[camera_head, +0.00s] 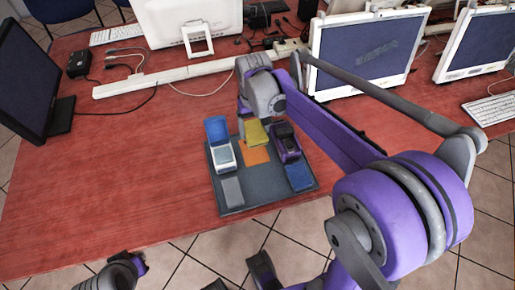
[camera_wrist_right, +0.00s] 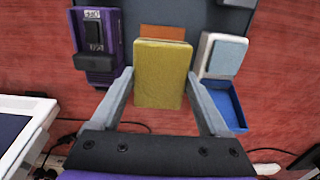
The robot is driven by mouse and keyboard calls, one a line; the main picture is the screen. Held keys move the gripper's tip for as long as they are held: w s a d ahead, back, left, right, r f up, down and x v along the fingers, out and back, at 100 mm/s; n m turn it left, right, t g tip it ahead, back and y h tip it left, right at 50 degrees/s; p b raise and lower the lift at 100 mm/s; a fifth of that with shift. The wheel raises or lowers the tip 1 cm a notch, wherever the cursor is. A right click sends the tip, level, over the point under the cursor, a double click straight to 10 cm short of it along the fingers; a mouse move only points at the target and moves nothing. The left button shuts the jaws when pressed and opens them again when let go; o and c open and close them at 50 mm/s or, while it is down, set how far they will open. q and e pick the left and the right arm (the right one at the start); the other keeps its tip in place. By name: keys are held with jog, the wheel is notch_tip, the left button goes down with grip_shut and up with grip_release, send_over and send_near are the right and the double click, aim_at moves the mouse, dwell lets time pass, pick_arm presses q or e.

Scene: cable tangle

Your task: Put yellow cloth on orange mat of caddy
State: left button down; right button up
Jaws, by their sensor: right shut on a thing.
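The yellow cloth (camera_head: 256,132) is a flat, block-like pad. In the right wrist view the cloth (camera_wrist_right: 162,75) is between the two grey fingers of my right gripper (camera_wrist_right: 165,100), which is shut on it. The orange mat (camera_head: 256,156) is a small patch on the dark grey caddy (camera_head: 262,193). In the wrist view a strip of the mat (camera_wrist_right: 166,33) shows just beyond the cloth, and the rest is hidden behind it. The cloth is at the caddy's far edge. I cannot tell its height above the caddy. My left gripper's fingers do not show.
The caddy also bears a purple device (camera_head: 285,142), a white device (camera_head: 222,155) by a blue tray (camera_head: 216,130), a grey block (camera_head: 232,191) and another blue piece (camera_head: 299,177). Monitors, cables and a white cable duct (camera_head: 170,75) lie behind. The red table (camera_head: 110,185) is clear on the left.

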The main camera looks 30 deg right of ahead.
aim_at(254, 152)
notch_tip(254, 152, down, 10)
jog(key=shift+a+r+b, duration=0.1)
jog(key=shift+r+b, duration=0.1)
jog(key=shift+b, duration=0.35)
jog(key=shift+f, duration=0.1)
jog(key=o, duration=1.2)
jog(key=shift+c, duration=0.2)
notch_tip(254, 152, up, 12)
jog(key=shift+f+p, duration=0.2)
jog(key=shift+p, duration=0.55)
jog(key=shift+s+r, duration=0.1)
jog(key=shift+r, duration=0.15)
jog(key=s+a+f+n+t, duration=0.1)
jog(key=s+a, duration=0.1)
jog(key=s, duration=0.3)
jog(key=s+a+f+n+t, duration=0.1)
jog(key=s+a+f+t, duration=0.1)
jog(key=s, duration=0.4)
jog(key=s+a+f+t, duration=0.2)
jog(key=s, duration=0.4)
jog(key=shift+a+f+n, duration=0.2)
jog(key=shift+a+n, duration=0.2)
